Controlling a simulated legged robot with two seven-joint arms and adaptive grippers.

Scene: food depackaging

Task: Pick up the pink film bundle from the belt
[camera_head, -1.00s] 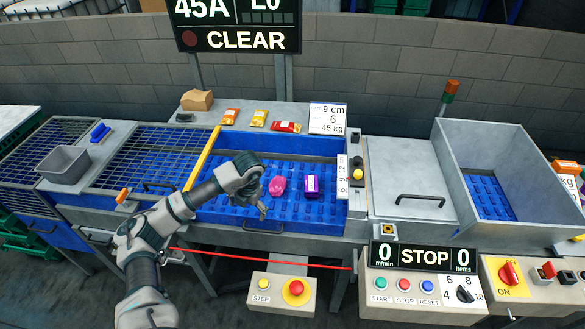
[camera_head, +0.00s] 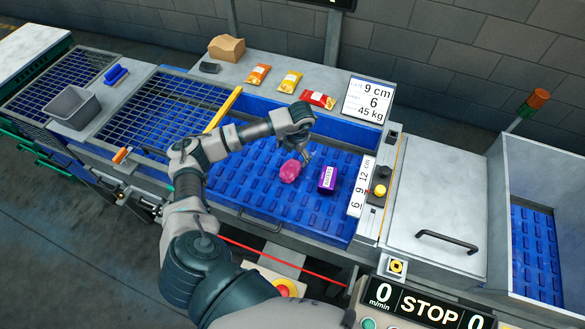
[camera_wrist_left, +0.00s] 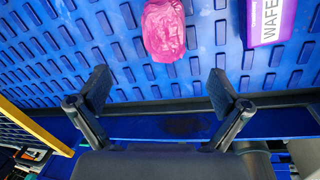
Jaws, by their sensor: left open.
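The pink film bundle (camera_head: 290,171) lies on the blue belt (camera_head: 262,195), left of a purple box. In the left wrist view the pink film bundle (camera_wrist_left: 164,30) is at the top centre, beyond the fingertips and roughly in line with the gap between them. My left gripper (camera_head: 306,155) is above the belt beside the bundle in the head view, not touching it as far as I can see. In the left wrist view my left gripper (camera_wrist_left: 158,88) is open and empty, its two fingers wide apart. My right gripper is not in view.
The purple wafer box (camera_head: 327,179) stands close to the right of the bundle. A yellow bar (camera_head: 223,109) crosses the belt at the left. Several small packets, including an orange one (camera_head: 258,75), lie on the back ledge. A size sign (camera_head: 367,101) stands at the back right.

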